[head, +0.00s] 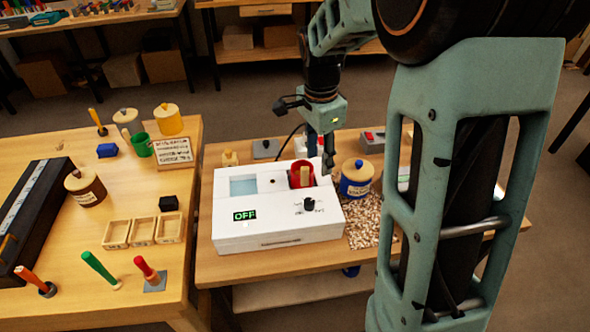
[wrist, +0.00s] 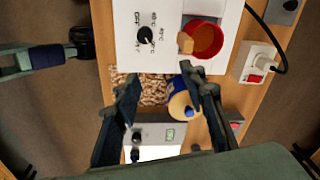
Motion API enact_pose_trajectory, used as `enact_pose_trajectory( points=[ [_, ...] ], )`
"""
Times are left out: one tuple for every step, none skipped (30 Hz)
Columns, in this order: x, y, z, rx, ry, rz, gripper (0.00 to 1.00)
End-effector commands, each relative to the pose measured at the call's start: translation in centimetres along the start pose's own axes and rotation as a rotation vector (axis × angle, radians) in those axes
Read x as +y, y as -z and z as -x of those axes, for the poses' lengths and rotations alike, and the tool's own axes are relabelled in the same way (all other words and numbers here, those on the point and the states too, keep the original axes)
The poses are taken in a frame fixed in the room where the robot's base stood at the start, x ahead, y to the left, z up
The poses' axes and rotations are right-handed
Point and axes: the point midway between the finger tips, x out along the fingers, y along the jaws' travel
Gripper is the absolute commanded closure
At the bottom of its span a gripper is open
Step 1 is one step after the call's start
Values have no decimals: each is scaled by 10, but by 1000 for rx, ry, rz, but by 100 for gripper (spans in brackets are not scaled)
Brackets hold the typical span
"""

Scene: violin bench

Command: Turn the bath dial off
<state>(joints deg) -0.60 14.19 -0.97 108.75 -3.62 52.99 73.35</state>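The white bath box (head: 275,225) stands on the right-hand bench, and its small display (head: 245,215) reads OFF in green. The black bath dial (head: 309,204) is on its top right part. In the wrist view the dial (wrist: 143,36) sits beside printed OFF and temperature marks; which mark it points at is hard to tell. My gripper (head: 320,150) hangs above the back right of the box, near the red pot (head: 302,176). In the wrist view my gripper (wrist: 160,85) is open, with nothing held between its fingers and the dial beyond its fingertips.
The red pot with a wooden stick sits in the box beside the dial. A blue jar with a tan lid (head: 357,175) and a patch of wood chips (head: 362,215) lie right of the box. A white switch box (wrist: 254,62) with a cable is behind. The left bench holds jars and tools.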

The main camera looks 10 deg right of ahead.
Motion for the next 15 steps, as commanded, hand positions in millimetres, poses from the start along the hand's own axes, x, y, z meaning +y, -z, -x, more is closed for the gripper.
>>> enact_pose_trajectory(
  points=[
    [5,-8,-7,-31,-24,-27,62],
    [8,-12,-10,-45,-33,-39,62],
    [10,-17,-12,-59,-44,-49,62],
    [11,-19,-14,-67,-50,-56,62],
    [12,-21,-16,-73,-54,-61,62],
    [12,-22,-19,-77,-57,-64,62],
    [13,-23,-21,-78,-58,-65,62],
    [13,-23,-24,-78,-58,-64,62],
    [13,-24,-29,-77,-58,-64,62],
    [13,-24,-34,-77,-59,-63,62],
    [14,-24,-39,-77,-59,-63,62],
    [15,-25,-46,-78,-60,-62,62],
    [14,-25,-52,-77,-59,-61,62],
    [15,-26,-58,-77,-60,-61,62],
    [16,-26,-66,-77,-60,-60,62]
  ],
)
